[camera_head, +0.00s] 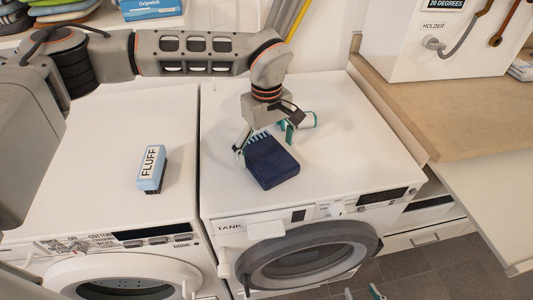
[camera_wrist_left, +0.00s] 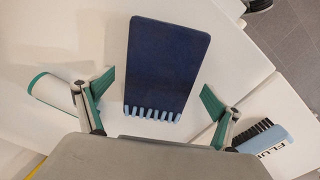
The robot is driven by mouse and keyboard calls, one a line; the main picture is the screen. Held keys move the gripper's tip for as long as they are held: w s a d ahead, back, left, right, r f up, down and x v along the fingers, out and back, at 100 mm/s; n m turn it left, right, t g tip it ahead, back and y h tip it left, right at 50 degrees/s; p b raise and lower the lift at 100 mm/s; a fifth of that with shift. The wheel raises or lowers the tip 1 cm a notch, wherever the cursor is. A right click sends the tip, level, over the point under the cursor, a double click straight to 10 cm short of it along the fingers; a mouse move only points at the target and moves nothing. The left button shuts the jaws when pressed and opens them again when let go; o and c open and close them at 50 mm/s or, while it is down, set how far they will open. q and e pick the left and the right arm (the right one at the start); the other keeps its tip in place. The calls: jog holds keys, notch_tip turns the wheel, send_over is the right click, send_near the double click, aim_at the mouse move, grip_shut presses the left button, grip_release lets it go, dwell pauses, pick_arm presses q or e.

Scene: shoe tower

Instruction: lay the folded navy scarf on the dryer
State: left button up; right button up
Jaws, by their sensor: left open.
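The folded navy scarf (camera_head: 274,164), a dark blue pad with light blue fringe, appears to lie flat on the white top of the right machine, marked TANK, which I take as the dryer (camera_head: 345,150). My left gripper (camera_head: 266,140) is open above the scarf's fringed end. In the left wrist view the scarf (camera_wrist_left: 163,62) lies ahead of the open left gripper (camera_wrist_left: 158,92), with clear gaps to both fingers. Its fringe is nearest me. Two teal-tipped fingers of my right gripper (camera_head: 362,293) show apart at the bottom edge, low in front of the dryer.
A blue FLUFF brush (camera_head: 151,169) lies on the left machine (camera_head: 95,200); it also shows in the wrist view (camera_wrist_left: 264,137). A white and teal cylinder (camera_head: 308,120) lies behind the scarf. A wooden counter (camera_head: 470,115) borders the right. The dryer's right side is clear.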

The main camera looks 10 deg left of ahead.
aim_at(267, 153)
pick_arm(q)
notch_tip(267, 153, up, 11)
jog(key=shift+f, duration=0.2)
dwell(0.5)
